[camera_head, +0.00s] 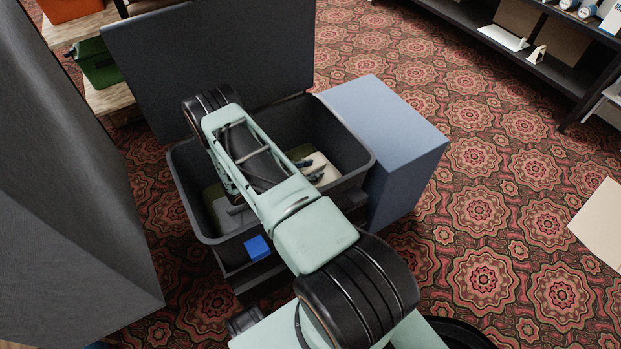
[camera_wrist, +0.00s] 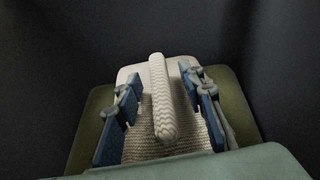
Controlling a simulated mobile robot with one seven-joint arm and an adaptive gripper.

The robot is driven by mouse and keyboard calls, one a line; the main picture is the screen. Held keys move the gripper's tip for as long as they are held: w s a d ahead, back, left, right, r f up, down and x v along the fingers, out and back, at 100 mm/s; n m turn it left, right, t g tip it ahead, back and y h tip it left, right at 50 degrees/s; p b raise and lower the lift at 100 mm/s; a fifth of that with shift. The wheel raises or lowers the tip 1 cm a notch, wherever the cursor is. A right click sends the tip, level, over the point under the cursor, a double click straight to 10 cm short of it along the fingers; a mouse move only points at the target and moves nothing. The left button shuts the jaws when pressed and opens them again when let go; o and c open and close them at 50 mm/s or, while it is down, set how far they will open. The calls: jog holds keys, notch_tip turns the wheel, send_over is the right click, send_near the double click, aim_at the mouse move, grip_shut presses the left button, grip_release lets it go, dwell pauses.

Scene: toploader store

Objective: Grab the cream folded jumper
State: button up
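The cream folded jumper (camera_wrist: 187,137) lies at the bottom of a dark bin (camera_head: 183,190), with a raised knitted ridge along its middle. It shows partly in the head view (camera_head: 324,170), where my arm covers much of it. My gripper (camera_wrist: 161,88) reaches down into the bin over the jumper. Its two blue-padded fingers stand wide apart, one on each side of the ridge, with visible gaps to it. Whether the fingertips touch the jumper's flat part I cannot tell. An olive-green folded item (camera_wrist: 88,135) lies under or around the jumper.
Dark bin walls stand close around my gripper. A raised dark panel (camera_head: 215,50) is behind the bin and a blue-grey box (camera_head: 400,140) at its right. A tall grey block (camera_head: 70,190) stands at left, dark shelves (camera_head: 545,60) at upper right.

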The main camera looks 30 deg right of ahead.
grip_shut()
jog(key=shift+r, duration=0.2)
